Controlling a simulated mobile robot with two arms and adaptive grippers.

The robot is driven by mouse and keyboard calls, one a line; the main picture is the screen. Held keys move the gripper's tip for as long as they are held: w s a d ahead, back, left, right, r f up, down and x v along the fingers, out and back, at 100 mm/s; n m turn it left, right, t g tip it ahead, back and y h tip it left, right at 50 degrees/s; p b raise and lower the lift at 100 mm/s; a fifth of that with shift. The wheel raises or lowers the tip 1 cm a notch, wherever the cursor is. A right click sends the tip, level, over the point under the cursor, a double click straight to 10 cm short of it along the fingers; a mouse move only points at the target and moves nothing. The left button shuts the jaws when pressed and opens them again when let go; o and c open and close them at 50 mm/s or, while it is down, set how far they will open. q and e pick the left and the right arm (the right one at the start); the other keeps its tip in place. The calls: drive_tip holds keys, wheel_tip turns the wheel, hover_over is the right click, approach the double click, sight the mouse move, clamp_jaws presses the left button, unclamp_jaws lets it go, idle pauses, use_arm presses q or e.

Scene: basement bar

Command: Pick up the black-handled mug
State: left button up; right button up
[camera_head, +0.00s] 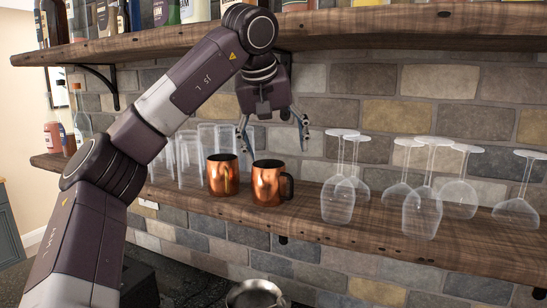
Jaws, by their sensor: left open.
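The black-handled mug (268,185) is copper coloured and stands upright on the lower wooden shelf. Its dark handle points to the right. A second copper mug (222,175) stands just left of it, its handle not visible. My left gripper (273,139) hangs above the black-handled mug with its fingers pointing down. It is open and empty, with the fingers spread wide. The fingertips appear slightly above the mug's rim, and the exact depth between them and the mug is hard to tell. My right gripper is not in view.
The lower shelf (310,223) holds upside-down stemmed glasses (423,205) right of the mugs and clear tumblers (190,160) behind and left. An upper shelf (400,22) with bottles runs above my arm. A metal bowl (255,293) sits below. Brick wall stands behind.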

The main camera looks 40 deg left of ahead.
sight(268, 173)
use_arm(q)
drive_tip(key=f, duration=0.1)
drive_tip(key=f+g, duration=0.1)
drive_tip(key=s+f+g, duration=0.1)
drive_tip(key=f, duration=0.1)
drive_tip(key=shift+a+m+y, duration=0.25)
drive_tip(key=shift+m+y, duration=0.05)
drive_tip(key=shift+s+a+f, duration=0.2)
drive_tip(key=shift+a+f, duration=0.05)
drive_tip(key=shift+f, duration=0.3)
drive_tip(key=shift+w+a+f, duration=0.2)
drive_tip(key=shift+a+f, duration=0.1)
drive_tip(key=shift+f, duration=0.25)
drive_tip(key=p+x, duration=0.1)
drive_tip(key=x, duration=0.3)
drive_tip(key=shift+s+d, duration=0.15)
drive_tip(key=shift+f, duration=0.25)
drive_tip(key=c, duration=1.4)
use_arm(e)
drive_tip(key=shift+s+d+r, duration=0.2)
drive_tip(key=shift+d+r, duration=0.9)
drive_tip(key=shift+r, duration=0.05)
